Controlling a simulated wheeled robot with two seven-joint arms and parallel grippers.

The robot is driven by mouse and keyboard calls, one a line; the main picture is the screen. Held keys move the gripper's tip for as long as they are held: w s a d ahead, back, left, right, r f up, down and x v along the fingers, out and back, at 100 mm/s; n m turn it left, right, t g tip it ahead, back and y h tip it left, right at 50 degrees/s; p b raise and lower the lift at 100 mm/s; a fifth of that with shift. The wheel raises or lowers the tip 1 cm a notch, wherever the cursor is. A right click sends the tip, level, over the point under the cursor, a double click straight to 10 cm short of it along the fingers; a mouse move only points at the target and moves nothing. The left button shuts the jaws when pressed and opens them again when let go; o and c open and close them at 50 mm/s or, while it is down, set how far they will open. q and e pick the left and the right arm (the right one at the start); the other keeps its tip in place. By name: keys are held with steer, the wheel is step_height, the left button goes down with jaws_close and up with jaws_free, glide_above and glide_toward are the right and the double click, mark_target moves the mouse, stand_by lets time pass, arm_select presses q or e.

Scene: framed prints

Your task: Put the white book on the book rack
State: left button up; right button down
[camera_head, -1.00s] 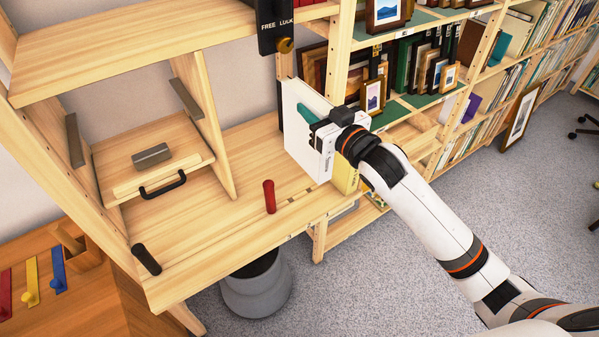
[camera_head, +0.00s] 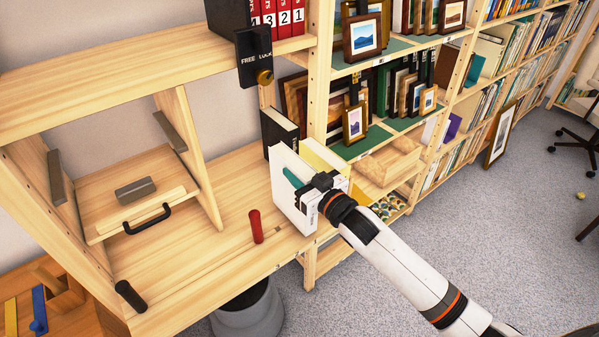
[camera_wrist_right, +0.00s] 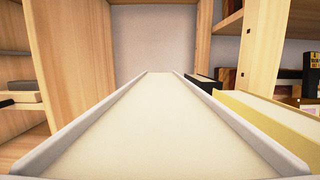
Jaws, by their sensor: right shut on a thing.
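My right gripper (camera_head: 312,188) is shut on the white book (camera_head: 283,160), which stands upright at the right end of the wooden desk surface (camera_head: 215,262). A teal patch shows on its cover by the fingers. In the right wrist view, the white book (camera_wrist_right: 150,125) fills the middle, seen along its page edge between two pale covers. A yellow book (camera_head: 323,156) stands to its right, close to it, and also shows in the wrist view (camera_wrist_right: 265,122). A black book (camera_head: 279,128) stands behind. I cannot tell which part is the book rack. My left gripper is not in view.
A black lock box (camera_head: 254,57) hangs above the books. Shelves with framed prints (camera_head: 362,35) are at the right. A grey bin (camera_head: 248,312) is below. The desk's middle is clear.

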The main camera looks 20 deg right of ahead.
steer(key=shift+f, duration=0.45)
steer(key=c, duration=1)
jaws_free()
steer(key=shift+f, duration=0.1)
steer(key=shift+o, duration=0.2)
steer(key=shift+s+r, duration=0.1)
steer(key=shift+r, duration=0.65)
steer(key=b+v, duration=0.1)
steer(key=v, duration=1)
steer(key=shift+s+d, duration=0.15)
steer(key=shift+s, duration=0.25)
